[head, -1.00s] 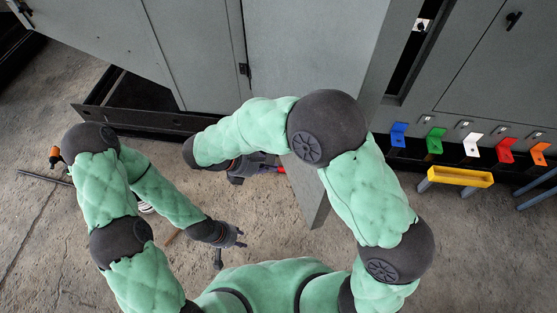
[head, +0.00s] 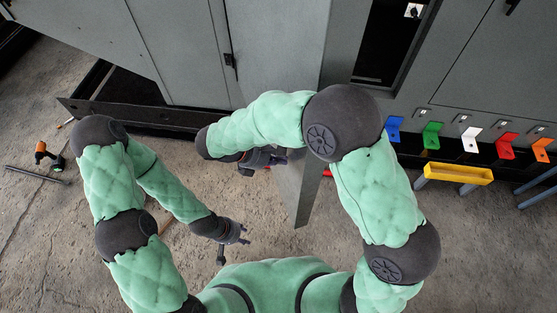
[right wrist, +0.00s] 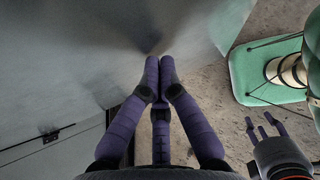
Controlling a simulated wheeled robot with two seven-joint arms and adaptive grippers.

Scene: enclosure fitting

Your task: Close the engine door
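The engine door (head: 308,190) is a tall grey panel standing swung out from the grey enclosure, seen nearly edge-on in the head view. Its flat face fills much of the right wrist view (right wrist: 90,60). My right gripper (head: 270,158) is at the left side of the door, low down and partly hidden by my arm. In the right wrist view its purple fingers (right wrist: 160,62) are drawn together, tips at or very near the door face; contact is unclear. No object shows between them. My left gripper (head: 236,235) is open and empty over the floor, fingers spread (right wrist: 262,128).
A dark opening (head: 385,45) shows right of the door. Coloured brackets (head: 433,135) and a yellow tray (head: 458,173) line the enclosure at right. An orange-black tool (head: 42,152) and a dark bar (head: 38,175) lie on the floor at left. Concrete floor is clear in front.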

